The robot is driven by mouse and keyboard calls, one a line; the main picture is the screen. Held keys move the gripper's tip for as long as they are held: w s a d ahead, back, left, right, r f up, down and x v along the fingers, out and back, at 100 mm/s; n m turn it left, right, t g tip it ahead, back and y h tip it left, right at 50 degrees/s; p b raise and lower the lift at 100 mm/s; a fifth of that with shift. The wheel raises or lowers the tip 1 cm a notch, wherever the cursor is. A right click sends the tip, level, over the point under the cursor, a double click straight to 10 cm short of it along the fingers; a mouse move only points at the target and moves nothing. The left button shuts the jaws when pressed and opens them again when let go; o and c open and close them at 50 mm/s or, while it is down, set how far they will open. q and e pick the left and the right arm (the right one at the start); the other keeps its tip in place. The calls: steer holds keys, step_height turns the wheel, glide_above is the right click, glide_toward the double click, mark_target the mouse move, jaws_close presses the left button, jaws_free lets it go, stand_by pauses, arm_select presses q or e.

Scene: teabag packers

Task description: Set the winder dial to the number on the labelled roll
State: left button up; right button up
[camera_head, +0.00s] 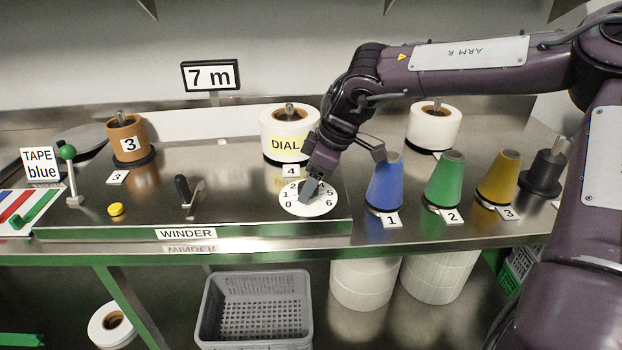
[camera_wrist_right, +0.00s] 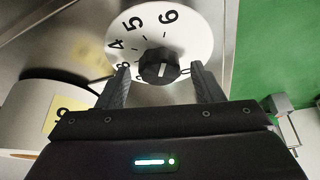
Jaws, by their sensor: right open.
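The winder dial (camera_head: 296,208) is a white disc with black numbers on the winder's front right; it also shows in the right wrist view (camera_wrist_right: 196,32). Its black knob (camera_wrist_right: 158,67) carries a short white line; I cannot tell which number it marks. My right gripper (camera_head: 312,190) is over the dial and hides part of it. In the right wrist view its open fingers (camera_wrist_right: 160,78) stand on either side of the knob, apart from it. My left gripper is not in view.
A brown roll (camera_head: 128,138) marked 3, a black lever (camera_head: 183,190) and a yellow button (camera_head: 116,209) are to the left. Blue (camera_head: 384,184), green (camera_head: 444,182) and yellow (camera_head: 497,180) cones stand to the right.

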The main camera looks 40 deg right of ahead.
steer(key=c, duration=1)
steer(key=shift+o, duration=0.2)
steer(key=n+g+y, duration=0.1)
steer(key=n, duration=0.2)
steer(key=shift+w+n+p, duration=0.1)
steer(key=shift+n+p, duration=0.2)
steer(key=shift+n, duration=0.1)
steer(key=shift+w+d+n+g+p, duration=0.1)
steer(key=shift+n+g+p, duration=0.5)
steer(key=shift+n, duration=1.3)
steer(key=o, duration=1)
steer(key=shift+y, duration=0.3)
steer(key=shift+c, duration=0.2)
steer(key=shift+r, duration=0.1)
